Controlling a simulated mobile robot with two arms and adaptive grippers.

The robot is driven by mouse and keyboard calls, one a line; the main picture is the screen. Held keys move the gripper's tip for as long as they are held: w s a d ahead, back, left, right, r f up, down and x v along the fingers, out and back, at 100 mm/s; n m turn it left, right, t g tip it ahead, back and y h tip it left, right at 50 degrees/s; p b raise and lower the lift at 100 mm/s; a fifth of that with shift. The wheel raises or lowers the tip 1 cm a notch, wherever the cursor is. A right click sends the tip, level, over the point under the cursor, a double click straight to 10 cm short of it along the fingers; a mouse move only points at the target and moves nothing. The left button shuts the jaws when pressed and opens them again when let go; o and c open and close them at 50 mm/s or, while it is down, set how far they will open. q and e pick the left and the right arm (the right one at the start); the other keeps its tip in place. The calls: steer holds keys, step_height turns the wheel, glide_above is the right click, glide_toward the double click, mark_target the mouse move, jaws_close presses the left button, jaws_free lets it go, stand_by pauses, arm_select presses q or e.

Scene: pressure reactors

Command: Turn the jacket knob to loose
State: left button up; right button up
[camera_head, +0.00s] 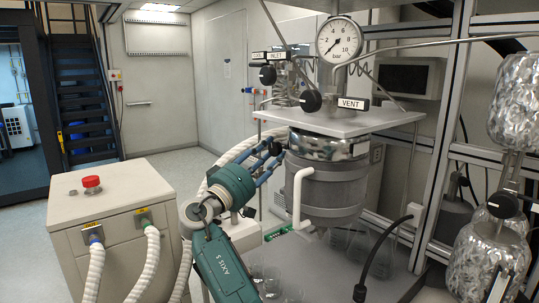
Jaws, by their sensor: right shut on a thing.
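The pressure reactor's grey jacket (327,185) hangs under a white plate, with a silvery band around its top and a white handle (299,196) at its front. My right gripper (270,153) comes up from the bottom on a teal arm and is at the upper left side of the jacket. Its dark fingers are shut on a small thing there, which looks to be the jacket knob. The fingers hide the knob, so I cannot tell its setting. My left gripper is not in view.
A pressure gauge (339,40) and valves labelled INLET and VENT sit above the white plate (378,120). A cabinet (115,214) with a red button and white hoses stands at the left. Glassware stands below the jacket. A metal frame and foil-wrapped vessels (497,262) are at the right.

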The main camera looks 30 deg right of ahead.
steer(key=shift+f+n, duration=0.1)
steer(key=shift+n, duration=0.2)
steer(key=shift+n+t+y+p, duration=0.3)
steer(key=shift+n+y+p, duration=0.3)
steer(key=shift+n+p, duration=0.45)
steer(key=n+y+p, duration=0.1)
steer(key=n+p, duration=0.2)
steer(key=p, duration=0.1)
steer(key=r+n+y+p, duration=0.1)
steer(key=n+p, duration=0.2)
steer(key=p, duration=0.2)
steer(key=n+y+p, duration=0.1)
steer(key=n+p, duration=0.3)
steer(key=p, duration=0.1)
steer(key=shift+s+r+y, duration=0.1)
steer(key=shift+r+y, duration=0.3)
steer(key=shift+f+n+g, duration=0.25)
steer(key=shift+n+g, duration=0.15)
steer(key=shift+n, duration=0.15)
steer(key=shift+n+y, duration=0.3)
steer(key=shift+n, duration=0.3)
steer(key=shift+r, duration=0.1)
steer(key=o, duration=0.8)
steer(key=shift+o, duration=0.2)
